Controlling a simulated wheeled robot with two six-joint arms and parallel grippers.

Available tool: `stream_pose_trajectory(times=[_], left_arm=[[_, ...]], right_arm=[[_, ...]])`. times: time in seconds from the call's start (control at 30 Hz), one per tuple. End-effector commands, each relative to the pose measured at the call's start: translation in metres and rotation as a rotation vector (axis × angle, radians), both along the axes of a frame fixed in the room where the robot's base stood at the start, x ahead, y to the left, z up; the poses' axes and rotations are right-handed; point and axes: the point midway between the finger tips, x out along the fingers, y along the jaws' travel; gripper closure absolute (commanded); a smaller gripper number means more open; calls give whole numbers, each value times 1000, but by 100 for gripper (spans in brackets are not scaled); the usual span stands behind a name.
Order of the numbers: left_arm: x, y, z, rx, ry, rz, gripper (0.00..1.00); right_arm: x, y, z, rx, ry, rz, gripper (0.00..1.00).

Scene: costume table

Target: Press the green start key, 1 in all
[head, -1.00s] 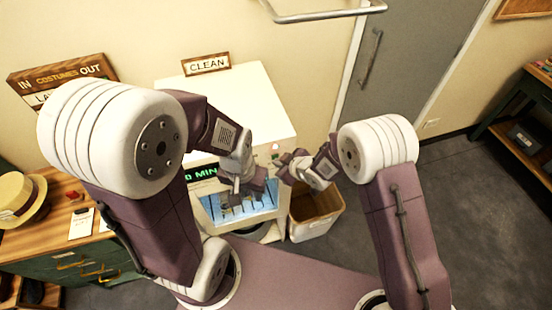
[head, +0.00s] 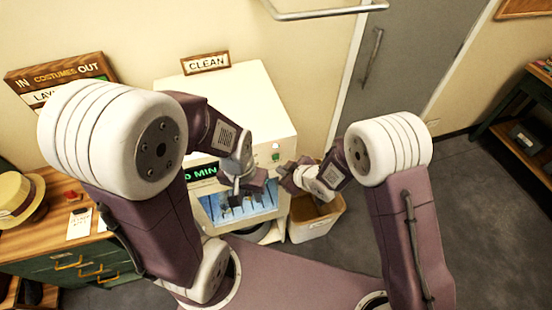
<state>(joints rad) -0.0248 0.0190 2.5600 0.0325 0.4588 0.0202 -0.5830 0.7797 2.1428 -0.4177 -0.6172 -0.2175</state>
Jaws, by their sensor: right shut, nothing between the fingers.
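The green start key (head: 276,157) is a small green spot on the front panel of the white cleaning machine (head: 250,110), right of the green-lit display (head: 201,173). It is in plain view. My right gripper (head: 284,174) is shut and empty, just below and right of the key, with a small gap showing between them in the picture. My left gripper (head: 236,198) hangs in front of the machine's lit window, left of and below the key. Whether its fingers are apart is too small to tell.
A tan bin (head: 316,222) stands on the floor right of the machine, under my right gripper. A wooden counter (head: 55,220) with a straw hat (head: 18,196) and a clipboard (head: 81,224) is at the left. A grey door (head: 405,65) is behind right.

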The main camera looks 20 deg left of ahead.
Motion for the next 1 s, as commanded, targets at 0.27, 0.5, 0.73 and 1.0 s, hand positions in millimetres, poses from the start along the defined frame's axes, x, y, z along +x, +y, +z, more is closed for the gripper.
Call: stream_pose_trajectory(times=[0.27,0.5,0.73,1.0], left_arm=[[0,0,-9,0,0,0,66],[0,0,-10,0,0,0,66],[0,0,-10,0,0,0,66],[0,0,-10,0,0,0,66]], right_arm=[[-23,-15,-1,0,-1,1,100],[-28,-19,0,0,-2,0,100],[-28,-19,0,0,-2,0,100],[-28,-19,0,0,-2,0,100]])
